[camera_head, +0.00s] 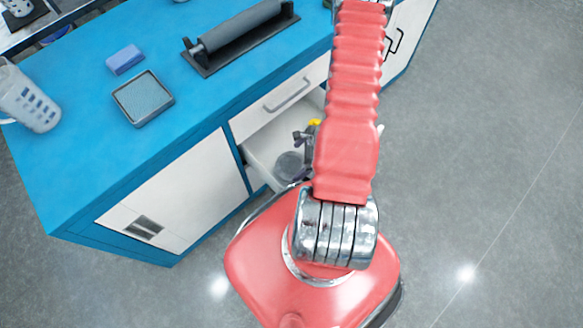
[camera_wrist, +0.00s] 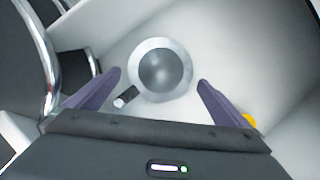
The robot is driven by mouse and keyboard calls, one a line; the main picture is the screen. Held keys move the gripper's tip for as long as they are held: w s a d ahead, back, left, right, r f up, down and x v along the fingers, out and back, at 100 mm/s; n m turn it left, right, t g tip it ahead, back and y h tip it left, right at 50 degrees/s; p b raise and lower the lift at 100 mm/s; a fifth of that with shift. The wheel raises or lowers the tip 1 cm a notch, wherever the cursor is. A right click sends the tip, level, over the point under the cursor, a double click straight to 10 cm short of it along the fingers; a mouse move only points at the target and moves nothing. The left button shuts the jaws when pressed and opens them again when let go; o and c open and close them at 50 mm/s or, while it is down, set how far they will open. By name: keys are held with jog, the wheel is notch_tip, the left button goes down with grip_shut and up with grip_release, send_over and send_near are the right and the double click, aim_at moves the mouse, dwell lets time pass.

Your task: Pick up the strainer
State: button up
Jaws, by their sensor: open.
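The strainer (camera_wrist: 161,70) is a round grey bowl with a pale rim. It lies in an open white drawer. A short dark piece with a pale end (camera_wrist: 126,97), which looks like its handle, shows at its lower left in the wrist view. My gripper (camera_wrist: 160,80) is open, with its two purple-grey fingers apart on the left and right of the strainer in that view. The fingers do not visibly touch it. In the head view the strainer (camera_head: 289,164) shows small in the drawer, partly hidden near my arm.
The drawer (camera_head: 262,153) is pulled out from a blue-topped cabinet (camera_head: 180,185). A yellow item (camera_wrist: 249,121) is partly hidden beside my gripper. On the top stand a roller (camera_head: 240,32), a blue block (camera_head: 125,60), a square tray (camera_head: 120,110) and a pale basket-like container (camera_head: 28,98).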

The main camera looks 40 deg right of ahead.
aim_at(292, 165)
jog(key=shift+x, duration=2.35)
jog(key=shift+c, duration=0.4)
jog(key=c, duration=0.7)
jog(key=shift+r, duration=0.15)
jog(key=shift+r, duration=4.9)
